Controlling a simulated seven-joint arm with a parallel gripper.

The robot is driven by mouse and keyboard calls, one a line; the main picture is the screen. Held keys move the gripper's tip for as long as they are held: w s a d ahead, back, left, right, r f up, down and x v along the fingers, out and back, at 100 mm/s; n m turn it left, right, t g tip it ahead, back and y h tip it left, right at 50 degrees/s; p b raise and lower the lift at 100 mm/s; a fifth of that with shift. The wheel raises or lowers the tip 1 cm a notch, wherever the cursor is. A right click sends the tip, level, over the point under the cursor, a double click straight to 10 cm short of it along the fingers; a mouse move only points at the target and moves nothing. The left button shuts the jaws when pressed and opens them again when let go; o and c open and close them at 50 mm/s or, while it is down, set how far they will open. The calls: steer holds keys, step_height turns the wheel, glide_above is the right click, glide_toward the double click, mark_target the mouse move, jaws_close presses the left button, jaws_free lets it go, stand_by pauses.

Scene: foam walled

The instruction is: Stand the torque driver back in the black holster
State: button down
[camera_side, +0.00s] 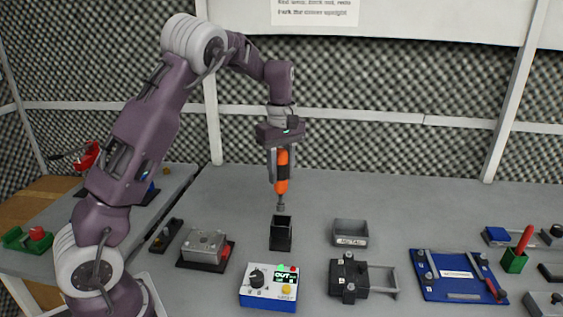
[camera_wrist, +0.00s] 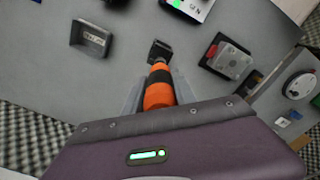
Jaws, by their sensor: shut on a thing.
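My gripper (camera_side: 281,160) is shut on the torque driver (camera_side: 282,172), which has an orange body with a black band and a grey tip. The driver hangs upright, tip down. The black holster (camera_side: 281,236) is a square open-topped box on the grey table. In the side view the tip is just above the holster's opening, apart from it. In the wrist view the driver (camera_wrist: 159,90) points toward the holster (camera_wrist: 159,50), partly covering it. My gripper also shows in the wrist view (camera_wrist: 158,98).
A grey labelled bin (camera_side: 350,233) stands right of the holster. A blue-and-white control box (camera_side: 269,288) is in front, and a black clamp fixture (camera_side: 350,277) is front right. A metal block on a dark base (camera_side: 206,247) is left. Bare table lies behind the holster.

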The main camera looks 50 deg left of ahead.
mark_target(281, 187)
steer(key=shift+f, duration=5.9)
steer(key=c, duration=0.9)
jaws_free()
step_height(281, 187, up, 6)
steer(key=shift+w, duration=0.1)
steer(key=shift+r, duration=0.5)
